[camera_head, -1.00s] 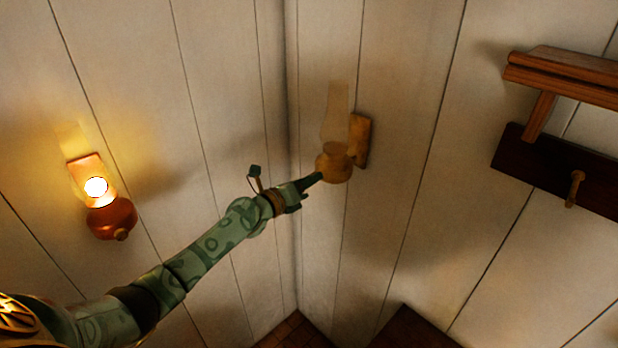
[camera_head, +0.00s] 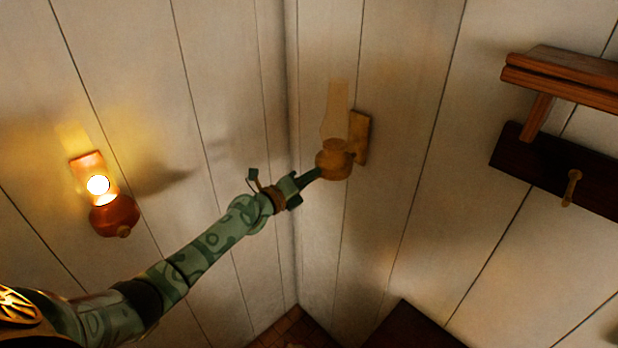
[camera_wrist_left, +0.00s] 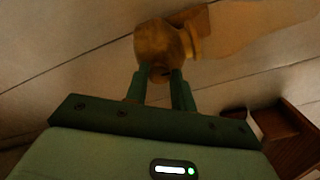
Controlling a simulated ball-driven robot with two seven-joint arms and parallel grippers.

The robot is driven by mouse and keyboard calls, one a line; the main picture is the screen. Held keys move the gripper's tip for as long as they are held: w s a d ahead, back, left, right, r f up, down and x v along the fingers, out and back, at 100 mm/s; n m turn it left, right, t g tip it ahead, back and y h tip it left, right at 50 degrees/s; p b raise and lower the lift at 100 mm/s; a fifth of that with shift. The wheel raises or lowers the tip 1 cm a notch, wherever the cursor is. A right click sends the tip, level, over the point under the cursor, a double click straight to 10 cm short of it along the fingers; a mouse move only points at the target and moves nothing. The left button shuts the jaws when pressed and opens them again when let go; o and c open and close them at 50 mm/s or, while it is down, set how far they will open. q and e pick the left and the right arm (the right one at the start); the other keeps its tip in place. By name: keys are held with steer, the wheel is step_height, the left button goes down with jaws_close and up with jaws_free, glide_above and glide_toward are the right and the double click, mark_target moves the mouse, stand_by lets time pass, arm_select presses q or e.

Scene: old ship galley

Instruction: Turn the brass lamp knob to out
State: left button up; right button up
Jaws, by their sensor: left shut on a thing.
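The brass lamp (camera_head: 334,162) is fixed to the wall right of the corner by a wooden back plate (camera_head: 361,138). Its clear chimney (camera_head: 337,112) shows no flame. My left gripper (camera_head: 315,173) reaches the lamp's near side from the lower left. In the left wrist view, the lamp's round body (camera_wrist_left: 160,50) is just past the fingertips, and my left gripper (camera_wrist_left: 158,76) is shut on the small knob (camera_wrist_left: 160,73) at its base. The knob is mostly hidden between the fingers, so its turn cannot be read. My right gripper is not in view.
A lit copper-red lamp (camera_head: 114,216) hangs on the left wall. A wooden shelf (camera_head: 560,75) and a dark board with a brass-coloured peg (camera_head: 571,188) are on the right wall. Dark furniture (camera_head: 411,330) stands low. The wall around the brass lamp is clear.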

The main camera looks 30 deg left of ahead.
arm_select(q)
steer(key=shift+s+f, duration=0.1)
steer(key=shift+f, duration=0.15)
steer(key=o, duration=0.8)
steer(key=shift+o, duration=1)
steer(key=shift+r, duration=0.15)
steer(key=b+v, duration=0.3)
steer(key=v, duration=1.3)
steer(key=shift+s, duration=0.1)
